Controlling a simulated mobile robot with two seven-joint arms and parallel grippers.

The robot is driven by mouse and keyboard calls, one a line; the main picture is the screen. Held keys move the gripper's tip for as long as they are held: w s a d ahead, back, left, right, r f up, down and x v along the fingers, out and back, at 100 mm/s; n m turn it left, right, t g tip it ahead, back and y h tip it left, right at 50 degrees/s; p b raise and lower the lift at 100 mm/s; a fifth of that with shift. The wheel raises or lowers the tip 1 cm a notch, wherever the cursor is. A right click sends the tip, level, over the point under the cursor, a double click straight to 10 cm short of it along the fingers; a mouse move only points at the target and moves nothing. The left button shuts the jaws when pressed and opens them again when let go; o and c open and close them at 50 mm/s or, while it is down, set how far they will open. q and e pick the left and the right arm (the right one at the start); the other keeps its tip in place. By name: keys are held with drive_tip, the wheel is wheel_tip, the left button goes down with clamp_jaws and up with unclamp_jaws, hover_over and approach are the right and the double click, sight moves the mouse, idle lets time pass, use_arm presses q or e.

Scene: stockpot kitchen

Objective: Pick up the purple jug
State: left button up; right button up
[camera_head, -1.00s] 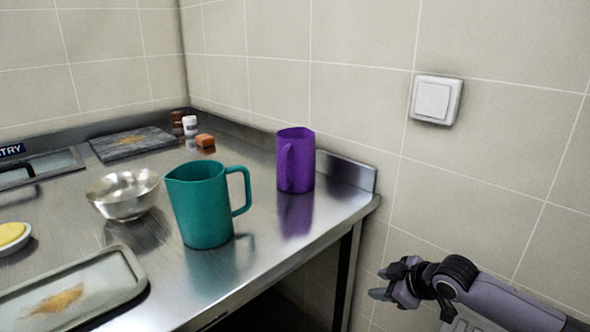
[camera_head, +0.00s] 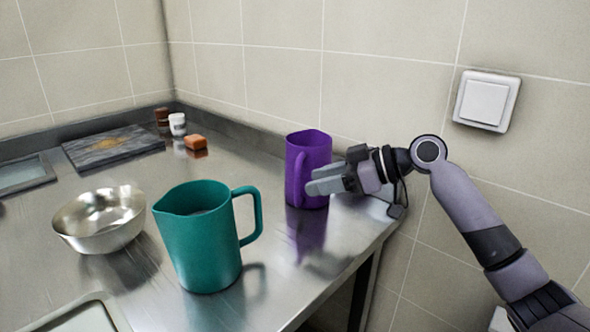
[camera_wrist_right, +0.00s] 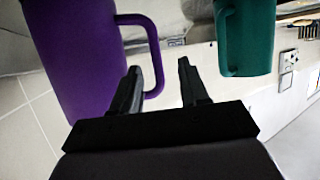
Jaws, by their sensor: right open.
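The purple jug (camera_head: 309,160) stands upright on the steel counter near its right end, by the wall. Its handle faces the front left in the head view. My right gripper (camera_head: 312,180) is at the jug's right front side, level with its body and partly in front of it. In the right wrist view the jug (camera_wrist_right: 75,50) fills the upper left, with its handle close to the left finger. The right fingers (camera_wrist_right: 158,80) are apart, with nothing seen held between them. I cannot tell whether a finger touches the handle. My left gripper is not in view.
A teal jug (camera_head: 200,240) stands to the left and nearer; it also shows in the right wrist view (camera_wrist_right: 248,35). A metal bowl (camera_head: 101,220), a dark board (camera_head: 112,147) and small containers (camera_head: 178,124) are further left. A light switch (camera_head: 487,100) is on the wall.

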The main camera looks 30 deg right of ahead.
sight(305, 174)
drive_tip(key=p+x, duration=0.1)
drive_tip(key=x, duration=0.6)
drive_tip(key=shift+w, duration=0.3)
drive_tip(key=shift+c, duration=0.2)
clamp_jaws()
drive_tip(key=shift+r, duration=0.15)
